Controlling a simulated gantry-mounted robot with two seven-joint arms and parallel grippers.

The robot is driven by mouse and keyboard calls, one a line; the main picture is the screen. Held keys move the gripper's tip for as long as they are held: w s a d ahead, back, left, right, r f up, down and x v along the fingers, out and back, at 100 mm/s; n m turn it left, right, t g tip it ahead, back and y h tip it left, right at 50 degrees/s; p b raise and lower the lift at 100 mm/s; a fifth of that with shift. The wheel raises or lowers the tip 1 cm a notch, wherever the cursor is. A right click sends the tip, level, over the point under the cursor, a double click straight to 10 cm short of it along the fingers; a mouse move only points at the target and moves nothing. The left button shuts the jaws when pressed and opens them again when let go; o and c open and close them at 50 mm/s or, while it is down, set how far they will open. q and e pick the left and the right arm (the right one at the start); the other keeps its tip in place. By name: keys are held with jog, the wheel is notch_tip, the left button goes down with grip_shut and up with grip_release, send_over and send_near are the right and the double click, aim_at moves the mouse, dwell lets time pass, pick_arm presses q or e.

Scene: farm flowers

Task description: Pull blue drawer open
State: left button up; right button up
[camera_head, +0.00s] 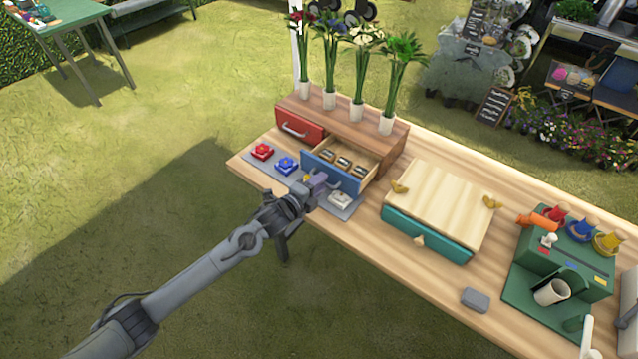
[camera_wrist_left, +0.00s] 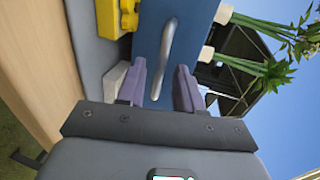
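The blue drawer (camera_head: 330,172) is in the wooden cabinet (camera_head: 340,124) and stands pulled out, with several dark-labelled items showing inside. Its blue front also shows in the left wrist view (camera_wrist_left: 195,35), with a curved metal handle (camera_wrist_left: 167,50). My left gripper (camera_head: 316,186) is at the drawer front. In the left wrist view its two purple fingers (camera_wrist_left: 160,85) are apart, with the handle between them; clear gaps show beside it. My right gripper is not in view.
A closed red drawer (camera_head: 298,127) is left of the blue one. Red (camera_head: 262,151), blue (camera_head: 286,165) and white (camera_head: 340,199) button blocks lie on a grey mat in front. Several flower vases stand on the cabinet. A wooden box with a green drawer (camera_head: 428,236) is to the right.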

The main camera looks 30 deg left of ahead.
pick_arm(q)
jog(key=p+v, duration=0.2)
jog(key=v, duration=0.8)
jog(key=shift+s, duration=0.15)
jog(key=shift+a, duration=0.1)
